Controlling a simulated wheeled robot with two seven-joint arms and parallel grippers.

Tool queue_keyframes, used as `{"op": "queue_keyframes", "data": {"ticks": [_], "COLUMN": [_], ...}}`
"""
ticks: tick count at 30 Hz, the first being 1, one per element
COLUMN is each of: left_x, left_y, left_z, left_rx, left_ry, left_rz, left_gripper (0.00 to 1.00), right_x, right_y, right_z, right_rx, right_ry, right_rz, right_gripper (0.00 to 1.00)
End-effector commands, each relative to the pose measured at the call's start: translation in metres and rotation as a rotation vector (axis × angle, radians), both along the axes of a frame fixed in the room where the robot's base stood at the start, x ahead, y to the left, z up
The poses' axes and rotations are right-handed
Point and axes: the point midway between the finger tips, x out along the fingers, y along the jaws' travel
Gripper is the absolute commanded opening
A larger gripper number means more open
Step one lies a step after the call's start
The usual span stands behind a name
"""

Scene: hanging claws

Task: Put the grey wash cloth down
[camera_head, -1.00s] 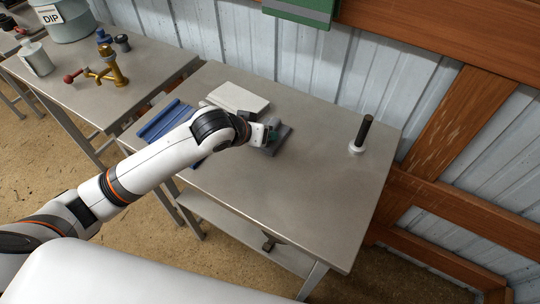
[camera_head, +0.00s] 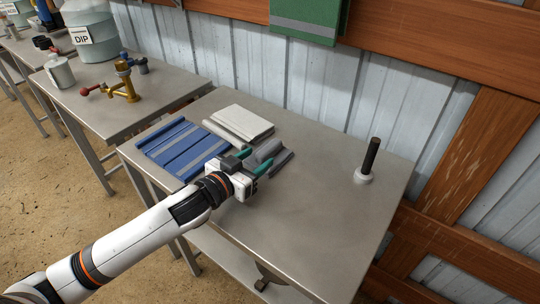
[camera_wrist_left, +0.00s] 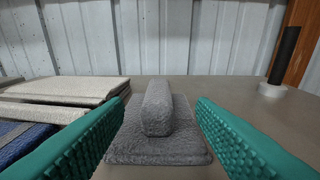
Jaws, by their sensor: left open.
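The grey wash cloth (camera_head: 274,156) lies on the metal table, a flat pad with a rolled ridge on top. In the left wrist view the cloth (camera_wrist_left: 158,140) rests between and beyond the two teal fingers. My left gripper (camera_head: 250,162) is open just in front of the cloth, low over the table. In the left wrist view the left gripper (camera_wrist_left: 160,136) shows a gap between each finger and the ridge. My right gripper is not in view.
Left of the cloth lie a blue striped cloth (camera_head: 180,147) and a folded cream cloth (camera_head: 240,121). A dark upright rod on a white base (camera_head: 364,177) stands at the right. A green cloth (camera_head: 305,18) hangs above.

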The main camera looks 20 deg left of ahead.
Motion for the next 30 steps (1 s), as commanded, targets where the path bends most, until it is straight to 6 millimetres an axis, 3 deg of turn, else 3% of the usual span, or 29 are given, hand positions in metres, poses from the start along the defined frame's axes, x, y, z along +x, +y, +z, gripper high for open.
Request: {"op": "queue_keyframes", "data": {"ticks": [7, 15, 24, 30], "left_x": [0.02, 0.056, 0.061, 0.061], "left_y": [-0.007, -0.018, -0.021, -0.02], "left_z": [-0.003, -0.01, -0.012, -0.012], "left_rx": [-0.001, -0.002, -0.001, 0.0], "left_ry": [-0.001, 0.001, 0.003, 0.002], "left_rz": [0.0, 0.0, 0.0, 0.0], "left_gripper": [0.51, 0.51, 0.51, 0.2], "right_x": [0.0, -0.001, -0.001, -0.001], "right_y": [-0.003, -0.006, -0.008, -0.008], "right_z": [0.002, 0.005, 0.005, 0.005], "right_rx": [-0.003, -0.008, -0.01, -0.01], "right_ry": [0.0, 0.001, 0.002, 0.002], "right_rz": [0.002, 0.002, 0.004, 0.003], "right_gripper": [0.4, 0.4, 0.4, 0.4]}}
